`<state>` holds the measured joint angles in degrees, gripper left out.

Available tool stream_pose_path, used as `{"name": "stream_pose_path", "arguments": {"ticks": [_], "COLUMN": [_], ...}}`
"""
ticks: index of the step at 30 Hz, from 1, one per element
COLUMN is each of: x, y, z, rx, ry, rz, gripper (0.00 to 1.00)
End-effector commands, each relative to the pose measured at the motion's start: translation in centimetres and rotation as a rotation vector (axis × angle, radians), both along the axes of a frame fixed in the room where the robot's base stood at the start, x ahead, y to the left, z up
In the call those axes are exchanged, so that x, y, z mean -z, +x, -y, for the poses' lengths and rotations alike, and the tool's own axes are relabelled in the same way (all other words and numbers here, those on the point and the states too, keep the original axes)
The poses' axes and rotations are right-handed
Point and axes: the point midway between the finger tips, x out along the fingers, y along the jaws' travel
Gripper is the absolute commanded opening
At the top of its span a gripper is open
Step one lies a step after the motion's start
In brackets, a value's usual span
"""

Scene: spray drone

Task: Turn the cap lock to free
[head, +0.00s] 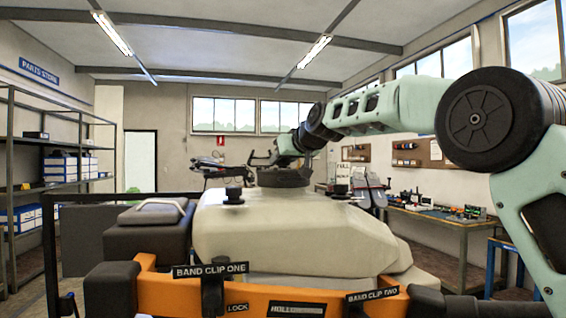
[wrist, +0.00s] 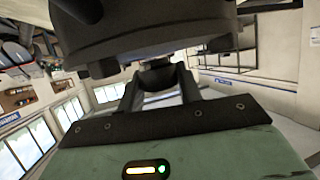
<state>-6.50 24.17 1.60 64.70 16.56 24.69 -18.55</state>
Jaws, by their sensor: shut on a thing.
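The large round black cap (head: 285,178) sits on top of the cream tank (head: 290,225) in the head view. My arm reaches over from the right, and my gripper (head: 262,160) is small and dark at the cap's far side. In the wrist view the dark cap (wrist: 150,35) fills the top of the picture. The two fingers of my gripper (wrist: 160,88) are shut on a small dark piece (wrist: 157,74) at the cap's edge, which looks like the cap lock. Its markings and exact turn are hidden.
Two small black knobs stand on the tank, one at the left (head: 234,194) and one at the right (head: 340,188). An orange frame (head: 250,298) with band clip labels crosses the front. A workbench (head: 440,222) stands at the right, shelves (head: 50,170) at the left.

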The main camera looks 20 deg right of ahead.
Motion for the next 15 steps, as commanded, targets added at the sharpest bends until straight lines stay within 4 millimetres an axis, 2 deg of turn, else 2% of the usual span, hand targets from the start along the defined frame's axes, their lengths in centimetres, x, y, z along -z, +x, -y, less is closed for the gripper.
{"name": "stream_pose_path", "arguments": {"ticks": [1,15], "x": [0.00,0.05], "y": [0.11,0.14], "z": [0.50,0.23], "rx": [-0.024,-0.310], "ry": [0.004,-0.001], "rz": [0.004,0.004], "gripper": [0.12,0.12]}}
